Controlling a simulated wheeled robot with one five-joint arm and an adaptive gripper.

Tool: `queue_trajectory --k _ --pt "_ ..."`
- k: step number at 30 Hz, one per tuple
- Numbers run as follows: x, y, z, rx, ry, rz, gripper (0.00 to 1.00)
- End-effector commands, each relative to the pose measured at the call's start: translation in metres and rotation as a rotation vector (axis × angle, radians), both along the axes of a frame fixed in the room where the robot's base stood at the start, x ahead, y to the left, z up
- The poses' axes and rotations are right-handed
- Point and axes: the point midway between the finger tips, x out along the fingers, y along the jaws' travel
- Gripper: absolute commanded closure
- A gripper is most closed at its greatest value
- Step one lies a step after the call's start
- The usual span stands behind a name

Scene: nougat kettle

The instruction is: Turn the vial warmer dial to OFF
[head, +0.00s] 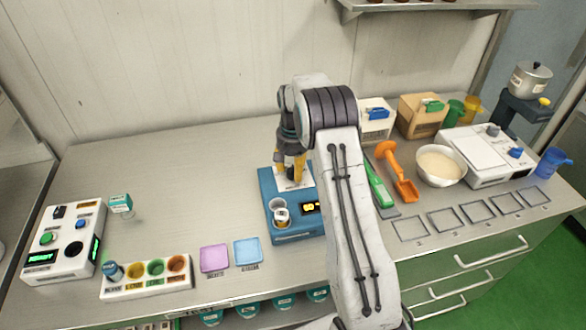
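A blue device, which I take for the vial warmer (288,236), stands on the bench left of my arm. Its front top has a round well with a small vial (282,215) in it and a dark display (309,208) with yellow marks. A white panel lies towards its back. My gripper (291,177), with yellow and dark fingers, points down over that panel. The dial is not clearly visible; my gripper covers part of the panel. Whether the fingers touch anything or are shut cannot be told. My arm hides the warmer's right side.
A pink tray (214,258) and a light blue tray (248,251) lie left of the warmer. A rack of coloured cups (146,279) and a white console (64,246) stand further left. An orange scoop (404,188) and white bowl (441,180) lie right. The bench behind left is clear.

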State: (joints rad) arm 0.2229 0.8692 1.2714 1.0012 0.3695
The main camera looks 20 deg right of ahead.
Motion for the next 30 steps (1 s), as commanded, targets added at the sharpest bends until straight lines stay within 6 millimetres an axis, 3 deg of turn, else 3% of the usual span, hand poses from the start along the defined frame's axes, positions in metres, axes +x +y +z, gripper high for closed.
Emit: queue_trajectory --k 14,30 --pt "-0.0001 -0.0001 0.0000 0.000 0.000 0.000 0.99" --pt "-0.0007 0.0001 -0.0022 0.001 0.003 0.104 0.99"
